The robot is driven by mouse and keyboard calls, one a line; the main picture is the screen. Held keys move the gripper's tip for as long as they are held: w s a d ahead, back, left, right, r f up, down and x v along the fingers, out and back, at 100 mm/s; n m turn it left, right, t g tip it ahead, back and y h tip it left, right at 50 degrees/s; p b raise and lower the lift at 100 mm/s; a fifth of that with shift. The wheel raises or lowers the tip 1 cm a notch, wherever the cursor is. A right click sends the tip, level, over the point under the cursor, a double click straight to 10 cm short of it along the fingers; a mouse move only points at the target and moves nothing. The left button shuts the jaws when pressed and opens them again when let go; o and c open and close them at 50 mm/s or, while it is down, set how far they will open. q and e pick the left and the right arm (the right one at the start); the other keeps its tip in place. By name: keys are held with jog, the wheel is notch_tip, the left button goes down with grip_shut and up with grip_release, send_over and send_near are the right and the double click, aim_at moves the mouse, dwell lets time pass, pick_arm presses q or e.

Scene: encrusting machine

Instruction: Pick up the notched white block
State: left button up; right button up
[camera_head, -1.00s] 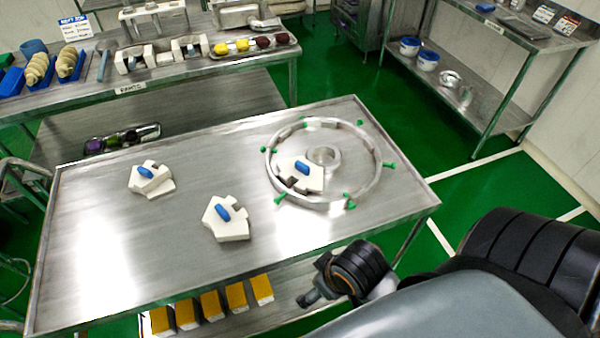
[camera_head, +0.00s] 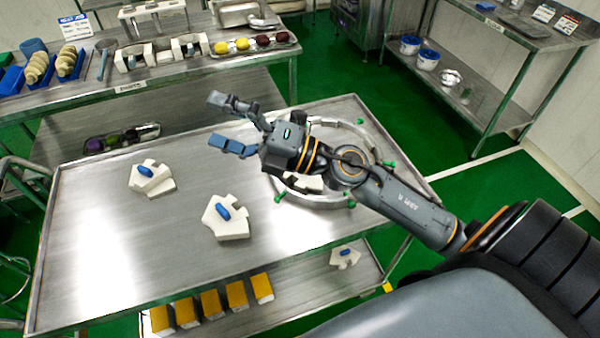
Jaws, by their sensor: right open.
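One notched white block (camera_head: 228,222) with a blue handle lies on the steel table, near its middle. A second notched white block (camera_head: 151,180), also blue-handled, lies further left. A third white block (camera_head: 312,183) lies inside the metal ring, mostly hidden by my right arm. A fourth notched white block (camera_head: 345,257) rests on the lower shelf. My right gripper (camera_head: 220,121) is open and empty, its fingers pointing left above the back of the table. It is apart from the blocks. My left gripper is out of view.
The metal ring (camera_head: 317,202) with green knobs stands at the table's right. Several yellow-topped blocks (camera_head: 210,304) line the lower shelf. A back bench (camera_head: 150,82) holds trays and white holders. The table's left front is clear.

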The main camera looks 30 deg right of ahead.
notch_tip(320, 180, down, 10)
jog(key=d+n+g+h, duration=0.1)
jog(key=n+g+h, duration=0.3)
jog(key=n+g, duration=0.55)
jog(key=d+f+g+h, duration=0.1)
jog(key=d+f+h, duration=0.3)
jog(key=d, duration=0.6)
jog(key=d+f+h, duration=0.2)
jog(key=d+h, duration=0.4)
jog(key=d, duration=0.4)
jog(key=p+x, duration=0.1)
jog(key=x, duration=0.7)
jog(key=shift+w+p, duration=0.1)
jog(key=shift+p, duration=0.25)
jog(key=shift+w+a+f+p, duration=0.1)
jog(key=shift+w+f+p, duration=0.05)
jog(key=shift+f+p, duration=0.3)
jog(key=p+x, duration=0.1)
jog(key=x, duration=0.2)
jog(key=shift+w+f, duration=0.1)
jog(key=shift+f, duration=0.2)
jog(key=shift+w+f, duration=0.15)
jog(key=shift+f, duration=0.2)
jog(key=c, duration=1.2)
jog(key=shift+c, duration=0.4)
